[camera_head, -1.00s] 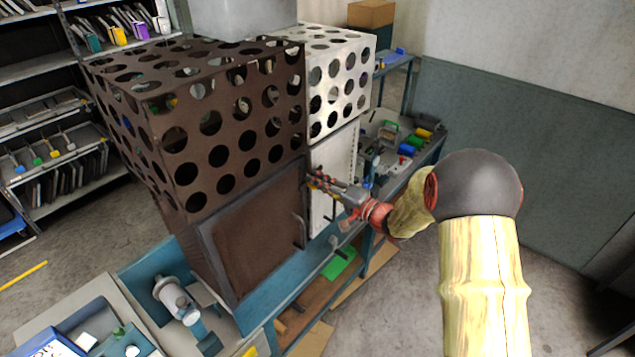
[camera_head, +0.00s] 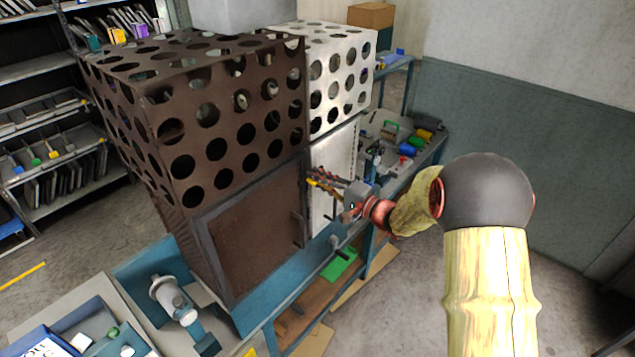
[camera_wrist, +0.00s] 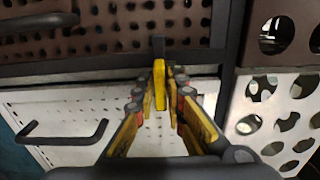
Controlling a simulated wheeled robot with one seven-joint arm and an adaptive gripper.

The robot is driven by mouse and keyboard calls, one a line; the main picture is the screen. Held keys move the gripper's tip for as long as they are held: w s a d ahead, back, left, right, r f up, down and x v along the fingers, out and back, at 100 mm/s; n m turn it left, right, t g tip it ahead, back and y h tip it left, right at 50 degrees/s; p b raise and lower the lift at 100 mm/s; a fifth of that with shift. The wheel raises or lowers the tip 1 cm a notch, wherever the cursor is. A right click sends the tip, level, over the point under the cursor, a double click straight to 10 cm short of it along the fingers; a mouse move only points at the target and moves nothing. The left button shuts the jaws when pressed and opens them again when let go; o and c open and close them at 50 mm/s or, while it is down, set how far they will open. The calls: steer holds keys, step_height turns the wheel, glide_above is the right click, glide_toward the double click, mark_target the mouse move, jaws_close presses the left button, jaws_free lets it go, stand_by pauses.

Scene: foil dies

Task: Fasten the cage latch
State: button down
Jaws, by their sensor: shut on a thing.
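The brown door's dark handle (camera_head: 298,229) and the white door's handle (camera_wrist: 62,135) stick out near my gripper. The white perforated cage (camera_head: 340,85) adjoins the brown one. A microscope-like device (camera_head: 172,297) stands at the front left. Open floor lies to the right.

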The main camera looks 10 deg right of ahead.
steer(key=shift+f, duration=0.1)
steer(key=c, duration=2)
jaws_free()
steer(key=shift+c, duration=0.2)
steer(key=shift+o, duration=0.6)
steer(key=v, duration=1.2)
